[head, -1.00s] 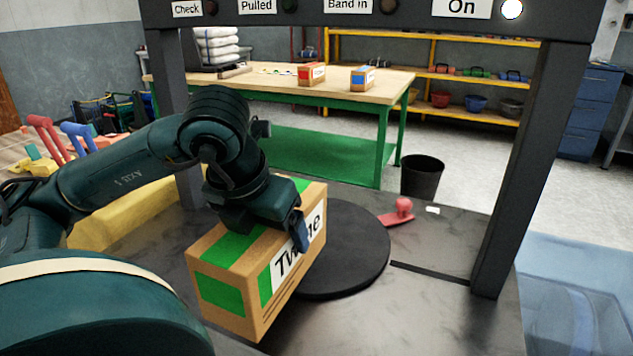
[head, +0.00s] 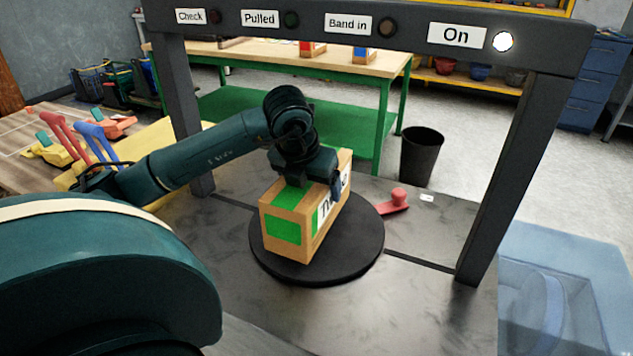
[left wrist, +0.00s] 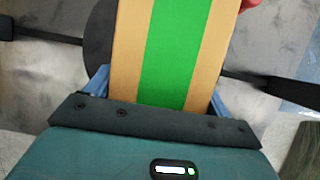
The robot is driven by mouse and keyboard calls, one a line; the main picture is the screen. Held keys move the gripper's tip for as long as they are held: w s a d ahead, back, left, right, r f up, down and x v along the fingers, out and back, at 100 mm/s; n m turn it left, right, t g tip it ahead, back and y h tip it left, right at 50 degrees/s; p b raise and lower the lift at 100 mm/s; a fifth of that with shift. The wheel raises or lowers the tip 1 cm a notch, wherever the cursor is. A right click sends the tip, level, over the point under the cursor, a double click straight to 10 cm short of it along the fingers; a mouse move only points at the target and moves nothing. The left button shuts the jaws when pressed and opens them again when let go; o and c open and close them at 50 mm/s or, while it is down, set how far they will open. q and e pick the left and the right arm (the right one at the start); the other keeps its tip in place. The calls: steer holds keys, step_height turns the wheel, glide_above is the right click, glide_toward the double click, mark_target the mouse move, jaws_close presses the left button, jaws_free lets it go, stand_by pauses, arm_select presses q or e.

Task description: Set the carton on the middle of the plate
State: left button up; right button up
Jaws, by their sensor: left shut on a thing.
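The carton (head: 283,228) is a brown box with green tape and a white label, partly hidden by my gripper. My left gripper (head: 312,180) is shut across the top of the carton; in the left wrist view, its blue fingers (left wrist: 158,88) lie on either side of the carton (left wrist: 178,45). The carton is upright over the round black plate (head: 357,240), roughly over its middle, perhaps slightly left. I cannot tell whether its underside touches the plate. The plate's edge also shows in the left wrist view (left wrist: 98,50). My right gripper is not in view.
A dark frame (head: 520,165) arches over the plate, with several labelled lamps; the "On" lamp (head: 503,41) is lit. A red handle-like part (head: 397,201) lies right of the plate. Behind are a black bin (head: 421,155) and a green-legged workbench (head: 376,120). The surface in front is clear.

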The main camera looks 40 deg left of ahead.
arm_select(q)
steer(key=shift+w+a+r, duration=0.1)
steer(key=shift+w+a, duration=0.1)
steer(key=shift+w, duration=0.45)
steer(key=shift+w+a, duration=0.2)
steer(key=shift+w, duration=0.4)
steer(key=shift+f, duration=1.75)
steer(key=shift+f, duration=0.15)
steer(key=o, duration=1.4)
steer(key=shift+s, duration=0.1)
steer(key=shift+o, duration=0.2)
steer(key=v, duration=1.2)
steer(key=shift+p, duration=0.4)
